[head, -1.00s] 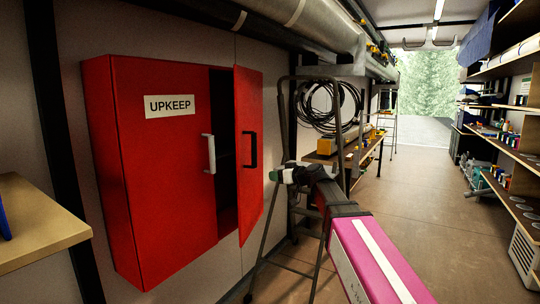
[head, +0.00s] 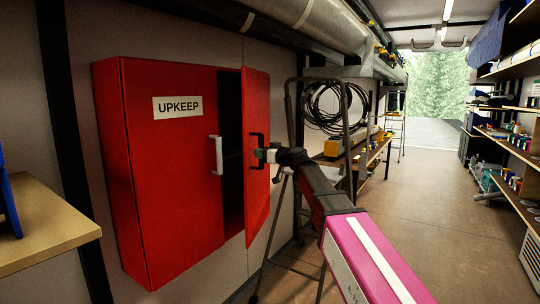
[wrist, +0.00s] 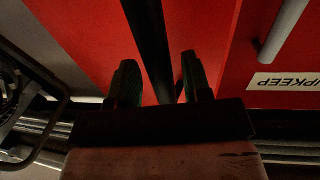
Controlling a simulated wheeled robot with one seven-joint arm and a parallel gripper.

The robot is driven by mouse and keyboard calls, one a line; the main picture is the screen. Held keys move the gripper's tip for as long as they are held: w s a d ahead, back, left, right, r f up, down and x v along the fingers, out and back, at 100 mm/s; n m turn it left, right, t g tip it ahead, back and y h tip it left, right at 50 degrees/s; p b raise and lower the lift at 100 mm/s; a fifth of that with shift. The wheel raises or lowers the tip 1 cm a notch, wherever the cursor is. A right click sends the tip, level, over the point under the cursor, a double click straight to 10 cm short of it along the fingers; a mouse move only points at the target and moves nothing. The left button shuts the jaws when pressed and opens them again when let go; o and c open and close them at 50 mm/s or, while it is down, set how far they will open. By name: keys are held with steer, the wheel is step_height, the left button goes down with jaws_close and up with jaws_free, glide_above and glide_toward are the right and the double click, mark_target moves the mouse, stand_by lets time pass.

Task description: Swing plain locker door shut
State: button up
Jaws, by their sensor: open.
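The red locker (head: 165,200) hangs on the left wall. Its labelled door (head: 185,150) is closed, with an UPKEEP label and a pale handle (head: 216,155). The plain door (head: 258,200) on the right has a black handle (head: 254,136) and stands ajar, with a dark gap beside it. My gripper (head: 266,156) is open at the plain door's handle side, very close to the handle. In the wrist view, its fingers (wrist: 160,85) straddle a dark strip in front of the red plain door (wrist: 85,45). Whether they touch the handle is unclear.
A wooden shelf (head: 45,230) juts out at the lower left. A metal frame ladder (head: 290,200) stands right of the locker. A workbench (head: 365,155) lies behind it. The floor (head: 430,205) on the right is clear.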

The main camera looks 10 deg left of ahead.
mark_target(249, 152)
steer(key=shift+w+a, duration=0.2)
steer(key=shift+a, duration=0.1)
steer(key=shift+c, duration=0.9)
steer(key=c, duration=0.6)
steer(key=shift+o, duration=0.2)
steer(key=shift+a, duration=0.1)
steer(key=shift+w+a, duration=0.1)
steer(key=shift+a, duration=3.75)
steer(key=shift+a, duration=0.1)
steer(key=shift+w+a, duration=0.1)
steer(key=shift+a, duration=0.75)
steer(key=o, duration=0.9)
steer(key=shift+o, duration=0.2)
steer(key=shift+d, duration=0.1)
